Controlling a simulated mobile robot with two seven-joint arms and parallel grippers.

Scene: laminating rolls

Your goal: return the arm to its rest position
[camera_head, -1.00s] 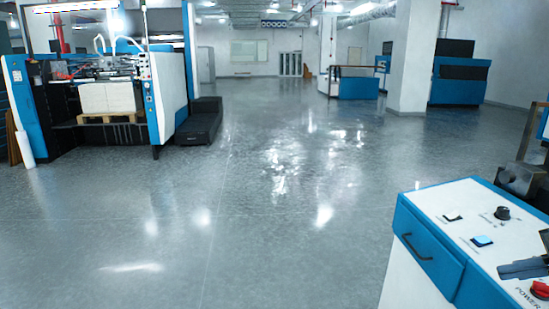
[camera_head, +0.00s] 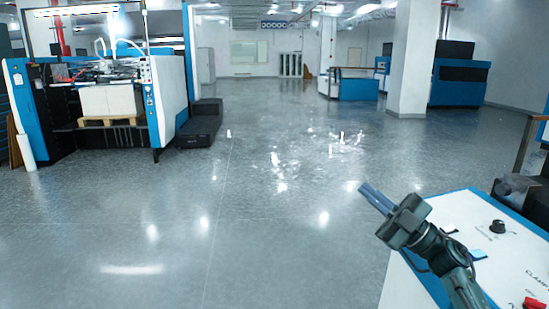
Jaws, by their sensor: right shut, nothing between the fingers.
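My right gripper (camera_head: 376,198) is in the lower right of the head view, with its arm coming up from the bottom edge. Its two fingers lie together, shut and empty, pointing up and left over the open floor. The gripper and wrist stand in front of the left part of a blue and white control cabinet (camera_head: 515,262), hiding its drawer handle and part of its top. They touch nothing that I can see. My left gripper is not in view.
The cabinet top carries a black knob (camera_head: 498,227), a blue button (camera_head: 478,254) and a red switch (camera_head: 534,304). A large blue and white machine (camera_head: 165,90) stands at the left with a white stack on a pallet (camera_head: 110,121). The grey floor (camera_head: 230,220) between is clear.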

